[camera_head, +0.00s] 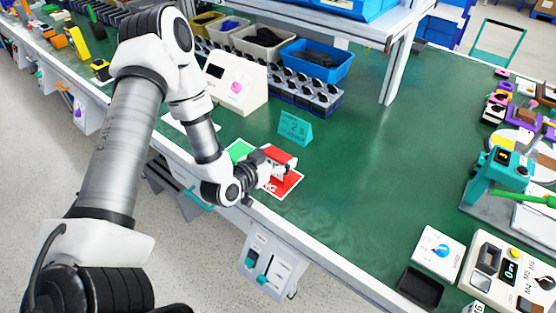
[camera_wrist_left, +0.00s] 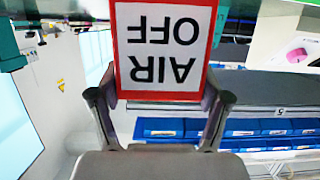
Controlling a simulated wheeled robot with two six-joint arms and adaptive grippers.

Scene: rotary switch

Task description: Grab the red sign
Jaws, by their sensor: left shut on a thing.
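The red sign (camera_head: 281,155) is a red-bordered plate in my left gripper (camera_head: 266,165), just above the work table's near edge in the head view. In the left wrist view the sign (camera_wrist_left: 163,45) is close up and upside down, with "AIR OFF" in black on white. The fingers of my left gripper (camera_wrist_left: 158,100) are at its two sides, shut on it. Whether the sign touches the surface below is unclear. My right gripper is not in view.
A flat red sheet with white letters (camera_head: 286,186) and a green sheet (camera_head: 238,150) lie under and beside the gripper. A teal tent sign (camera_head: 295,128) stands behind. A white box with a pink knob (camera_head: 236,87) is back left. The green tabletop (camera_head: 350,160) is clear to the right.

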